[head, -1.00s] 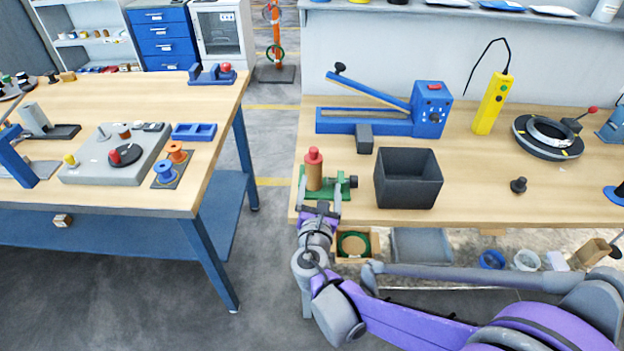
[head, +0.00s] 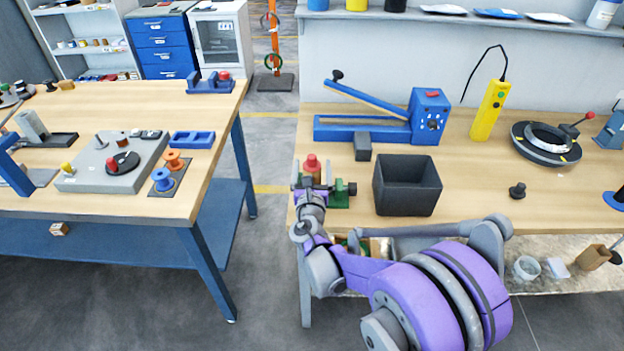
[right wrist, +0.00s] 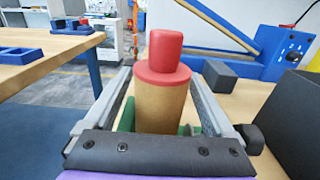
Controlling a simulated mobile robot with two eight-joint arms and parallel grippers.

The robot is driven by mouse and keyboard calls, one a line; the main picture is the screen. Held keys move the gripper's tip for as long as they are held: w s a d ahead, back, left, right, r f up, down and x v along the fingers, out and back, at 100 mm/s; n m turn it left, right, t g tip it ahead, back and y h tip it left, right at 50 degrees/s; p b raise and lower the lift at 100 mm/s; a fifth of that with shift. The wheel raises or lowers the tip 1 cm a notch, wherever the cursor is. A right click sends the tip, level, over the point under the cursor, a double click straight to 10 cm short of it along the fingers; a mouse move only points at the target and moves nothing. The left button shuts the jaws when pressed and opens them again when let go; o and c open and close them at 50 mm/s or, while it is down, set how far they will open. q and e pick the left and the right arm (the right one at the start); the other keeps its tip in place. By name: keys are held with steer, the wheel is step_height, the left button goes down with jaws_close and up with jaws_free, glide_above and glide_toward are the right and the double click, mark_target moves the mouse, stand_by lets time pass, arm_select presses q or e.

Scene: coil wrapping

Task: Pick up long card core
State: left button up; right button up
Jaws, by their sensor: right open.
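The long card core (right wrist: 160,108) is a brown upright tube with a red flanged plug (right wrist: 165,55) in its top. It stands at the green fixture (head: 340,195), near the front left corner of the right bench. My right gripper (right wrist: 160,82) is open, with one finger on each side of the tube; whether either finger touches it I cannot tell. In the head view my gripper and wrist hide most of the tube, and the red top (head: 311,163) shows above them. My left gripper is in neither view.
A dark open bin (head: 407,185) stands just right of the fixture. Behind are a small grey block (head: 362,147) and a blue lever press (head: 428,117). The left bench (head: 205,185) lies across a floor gap.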

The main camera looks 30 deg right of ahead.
steer(key=shift+w+d, duration=0.15)
steer(key=shift+w, duration=0.1)
jaws_close()
steer(key=shift+r, duration=0.1)
